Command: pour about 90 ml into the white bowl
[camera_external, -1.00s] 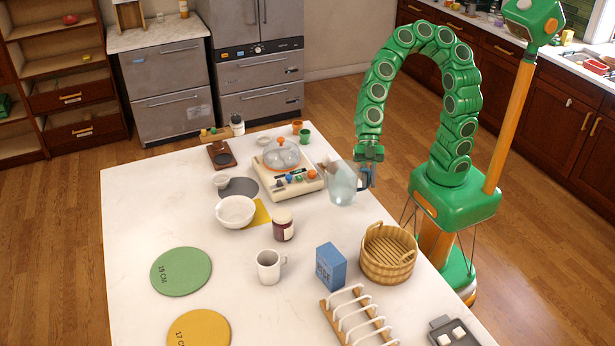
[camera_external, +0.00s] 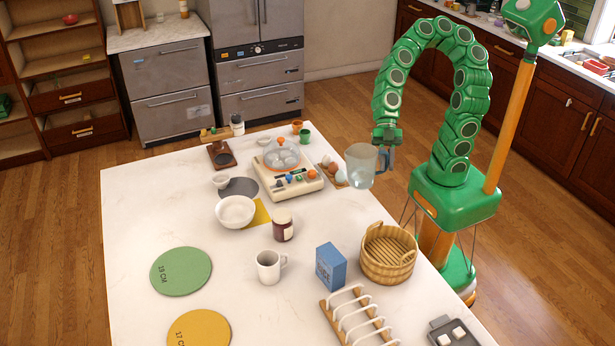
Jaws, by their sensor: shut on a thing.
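The white bowl (camera_external: 236,211) stands upright on the white table, left of centre, partly over a yellow mat. My gripper (camera_external: 387,150) is shut on the handle of a clear pitcher (camera_external: 361,167). The pitcher is nearly upright and held above the right edge of the table, well to the right of the bowl. Its lower part looks pale bluish; I cannot tell the liquid level. The fingers are small in this view and partly hidden by the handle.
Between pitcher and bowl stand a cream appliance with a clear dome (camera_external: 286,173) and a dark jar (camera_external: 283,226). A white mug (camera_external: 269,266), blue box (camera_external: 330,266) and wooden basket (camera_external: 389,252) stand nearer. Eggs (camera_external: 331,171) lie by the pitcher. The table's left side has free room.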

